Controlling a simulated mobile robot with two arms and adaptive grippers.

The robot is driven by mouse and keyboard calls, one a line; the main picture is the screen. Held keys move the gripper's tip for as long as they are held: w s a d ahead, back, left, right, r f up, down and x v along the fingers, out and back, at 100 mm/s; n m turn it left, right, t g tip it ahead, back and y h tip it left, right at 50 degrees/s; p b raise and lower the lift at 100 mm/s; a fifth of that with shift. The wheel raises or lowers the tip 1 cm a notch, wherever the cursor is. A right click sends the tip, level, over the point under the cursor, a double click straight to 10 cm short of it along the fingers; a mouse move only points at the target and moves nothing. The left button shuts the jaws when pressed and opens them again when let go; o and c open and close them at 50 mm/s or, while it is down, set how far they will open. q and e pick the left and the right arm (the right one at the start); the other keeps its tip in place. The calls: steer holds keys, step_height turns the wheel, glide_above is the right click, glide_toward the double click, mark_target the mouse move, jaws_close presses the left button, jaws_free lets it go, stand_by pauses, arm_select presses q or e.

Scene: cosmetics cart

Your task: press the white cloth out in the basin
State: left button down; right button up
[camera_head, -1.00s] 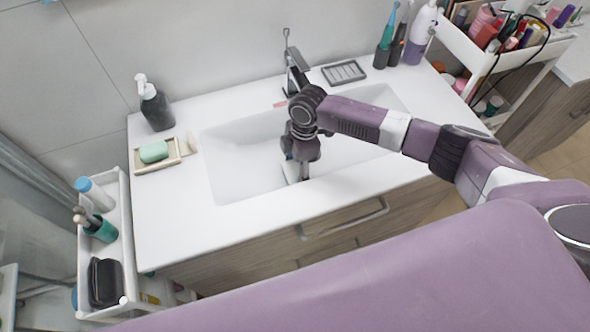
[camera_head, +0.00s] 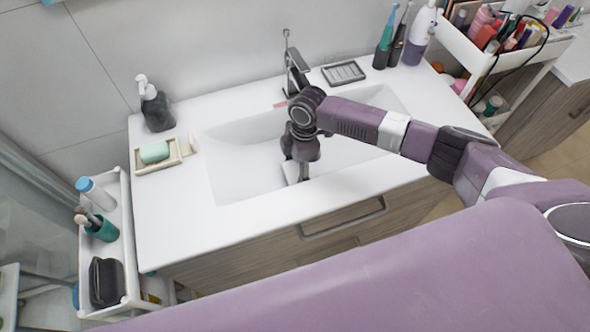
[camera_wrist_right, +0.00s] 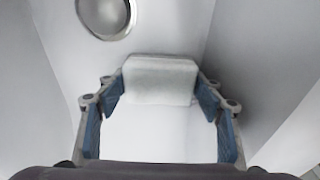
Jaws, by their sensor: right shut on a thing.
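The white basin (camera_head: 235,165) is set in the counter, and my right gripper (camera_head: 303,172) reaches down into it, pointing at the floor near the front wall. In the right wrist view, my right gripper (camera_wrist_right: 161,98) is shut on the white cloth (camera_wrist_right: 160,80), a folded, block-like pad held between the blue finger pads. In the head view only a pale edge of the cloth (camera_head: 291,172) shows beside the fingers; the rest is hidden. Whether the cloth touches the basin floor is hard to tell. My left gripper is not in view.
The faucet (camera_head: 297,70) stands behind my right wrist. A round metal drain (camera_wrist_right: 106,14) lies beyond the cloth. A soap tray (camera_head: 145,167) and a dark pump bottle (camera_head: 155,107) stand left of the basin; a dark soap dish (camera_head: 343,73) lies behind it. The front counter is clear.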

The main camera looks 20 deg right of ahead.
steer(key=shift+s+f+p, duration=0.15)
steer(key=shift+p, duration=0.5)
stand_by(2.0)
steer(key=r+p, duration=0.8)
steer(key=shift+w+r, duration=0.2)
steer(key=shift+r, duration=0.1)
steer(key=shift+r+p, duration=0.55)
steer(key=shift+r, duration=2.8)
